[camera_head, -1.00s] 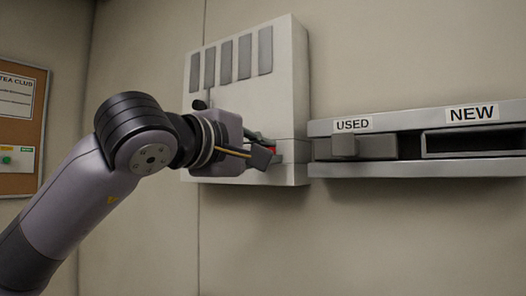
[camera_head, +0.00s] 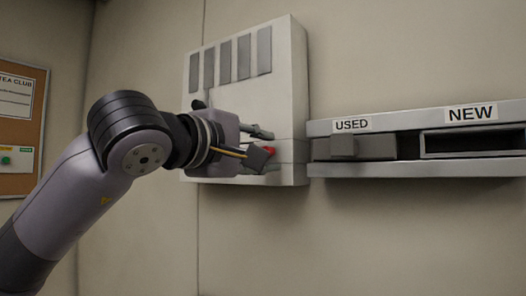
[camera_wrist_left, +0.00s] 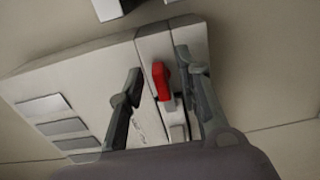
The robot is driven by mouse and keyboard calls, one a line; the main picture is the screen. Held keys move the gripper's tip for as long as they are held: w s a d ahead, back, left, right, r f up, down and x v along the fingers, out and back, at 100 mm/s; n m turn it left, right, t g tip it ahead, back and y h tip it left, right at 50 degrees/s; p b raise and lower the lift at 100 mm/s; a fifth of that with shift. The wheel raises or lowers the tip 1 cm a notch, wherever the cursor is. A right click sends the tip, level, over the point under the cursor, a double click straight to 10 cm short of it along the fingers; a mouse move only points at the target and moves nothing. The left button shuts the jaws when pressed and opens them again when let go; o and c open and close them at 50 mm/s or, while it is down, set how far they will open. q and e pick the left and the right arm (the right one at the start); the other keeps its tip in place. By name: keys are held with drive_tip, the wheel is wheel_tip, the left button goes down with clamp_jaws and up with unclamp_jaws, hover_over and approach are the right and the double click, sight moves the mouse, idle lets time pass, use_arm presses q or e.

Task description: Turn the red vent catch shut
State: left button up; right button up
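The red vent catch (camera_wrist_left: 161,82) sits on the lower part of a white wall box (camera_head: 290,100). A bit of the catch shows in the head view (camera_head: 269,150), mostly behind my gripper. My left gripper (camera_head: 268,146) is in front of the box at the catch. In the left wrist view its two fingers (camera_wrist_left: 160,88) stand apart, one on each side of the catch, with a gap visible on both sides. It is open and holds nothing. My right gripper is not in view.
The box has several grey slats (camera_head: 231,62) on its upper front. To its right is a wall shelf (camera_head: 420,122) with slots labelled USED (camera_head: 352,125) and NEW (camera_head: 471,113). A notice board (camera_head: 22,120) hangs at the far left. The wall below is bare.

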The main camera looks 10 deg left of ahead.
use_arm(q)
drive_tip(key=v, duration=1.1)
drive_tip(key=shift+s, duration=0.25)
drive_tip(key=shift+a, duration=0.1)
